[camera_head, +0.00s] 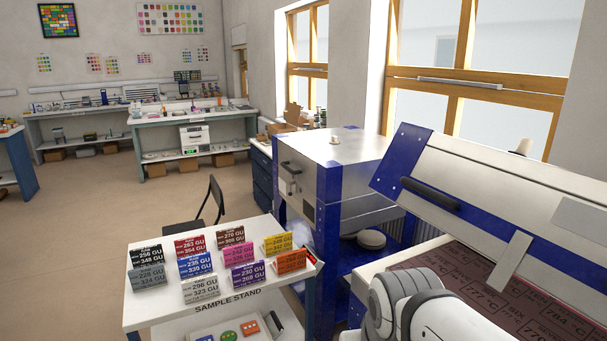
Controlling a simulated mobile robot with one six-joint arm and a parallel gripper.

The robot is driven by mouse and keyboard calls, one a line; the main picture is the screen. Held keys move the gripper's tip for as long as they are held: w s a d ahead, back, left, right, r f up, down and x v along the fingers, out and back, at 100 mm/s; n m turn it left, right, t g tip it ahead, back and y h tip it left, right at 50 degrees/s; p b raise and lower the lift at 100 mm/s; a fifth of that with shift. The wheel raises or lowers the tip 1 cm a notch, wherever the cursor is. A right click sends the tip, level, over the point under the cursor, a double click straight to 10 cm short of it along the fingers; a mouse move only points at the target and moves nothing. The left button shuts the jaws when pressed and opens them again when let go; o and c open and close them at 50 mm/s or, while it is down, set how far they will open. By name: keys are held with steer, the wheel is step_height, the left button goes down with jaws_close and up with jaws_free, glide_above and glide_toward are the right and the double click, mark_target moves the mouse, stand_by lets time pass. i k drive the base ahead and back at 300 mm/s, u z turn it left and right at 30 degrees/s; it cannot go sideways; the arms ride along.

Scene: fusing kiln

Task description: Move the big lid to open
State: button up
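The big lid (480,182) is the silver panel with blue edges on the large kiln at the right. It is tilted up, with a gap below its front edge, and a black handle (430,194) sits on its face near the left end. Under it the kiln body (392,268) shows a dark reddish slab (525,300) printed with temperatures. The lid's right end runs out of the picture. White and grey links of my arm stand in front of the kiln at the bottom right. My gripper is not visible, so its place relative to the handle cannot be told.
A smaller silver and blue kiln (345,152) stands behind, left of the big one. A white sample stand (160,312) with coloured cards is close in front, left of my arm. A dark chair (212,200) stands behind it. Open floor (80,240) lies at the left.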

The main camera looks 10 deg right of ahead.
mark_target(544, 225)
steer(key=u, duration=0.15)
steer(key=k, duration=0.7)
steer(key=z, duration=0.65)
steer(key=i, duration=0.95)
steer(key=z, duration=0.05)
